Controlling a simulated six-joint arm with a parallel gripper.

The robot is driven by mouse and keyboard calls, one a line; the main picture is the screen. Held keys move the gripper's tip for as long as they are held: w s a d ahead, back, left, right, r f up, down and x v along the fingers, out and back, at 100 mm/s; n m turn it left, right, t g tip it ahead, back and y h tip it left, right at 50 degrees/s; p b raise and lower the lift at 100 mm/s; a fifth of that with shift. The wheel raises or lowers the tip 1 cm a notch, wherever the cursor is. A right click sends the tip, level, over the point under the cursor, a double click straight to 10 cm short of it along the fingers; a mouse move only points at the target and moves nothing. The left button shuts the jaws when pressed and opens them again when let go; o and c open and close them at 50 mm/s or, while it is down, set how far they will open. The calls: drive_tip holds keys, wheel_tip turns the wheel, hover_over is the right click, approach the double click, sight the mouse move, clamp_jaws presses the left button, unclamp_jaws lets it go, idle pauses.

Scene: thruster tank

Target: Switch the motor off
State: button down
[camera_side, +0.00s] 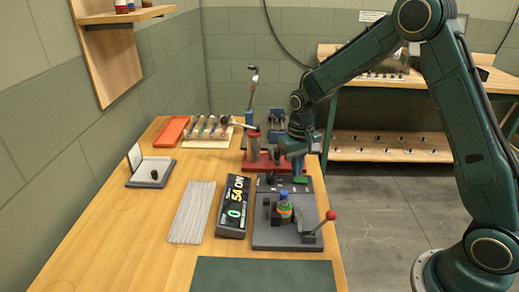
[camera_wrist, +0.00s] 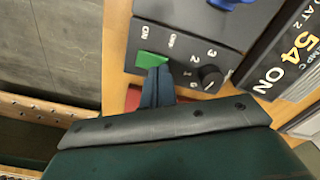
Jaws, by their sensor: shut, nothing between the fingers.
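A green rocker switch (camera_wrist: 151,60) sits on the edge of a dark control panel (camera_wrist: 183,30), with "ON" printed beside it. It also shows in the side view (camera_side: 300,180). My gripper (camera_wrist: 156,70) is shut and empty, its fingertips right at the green switch; I cannot tell whether they touch it. In the side view my gripper (camera_side: 299,172) points down over the switch end of the panel. A black display (camera_side: 235,205) reads "54 ON", and this reading also shows in the wrist view (camera_wrist: 297,58). A black knob (camera_wrist: 210,76) with numbers around it sits beside the switch.
A grey base (camera_side: 288,242) carries a blue-and-green part (camera_side: 284,207) and a red-knobbed lever (camera_side: 331,215). Behind my gripper stands a red fixture (camera_side: 254,162). A ribbed grey plate (camera_side: 192,212) lies left of the display. The table's left front is clear.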

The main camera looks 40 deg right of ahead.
sight(297, 180)
drive_tip(key=shift+f, duration=0.8)
idle(0.6)
drive_tip(key=shift+r, duration=3.55)
drive_tip(key=shift+r, duration=0.15)
drive_tip(key=s+a+r+n+t, duration=0.1)
drive_tip(key=s+a+r+t, duration=0.15)
drive_tip(key=s+r, duration=1)
drive_tip(key=s+a+r+n+t, duration=0.1)
drive_tip(key=s+r+n+t, duration=0.1)
drive_tip(key=s, duration=1.2)
drive_tip(key=shift+s+a+r+t, duration=0.15)
drive_tip(key=shift+s+r+t, duration=0.1)
drive_tip(key=shift+t, duration=0.3)
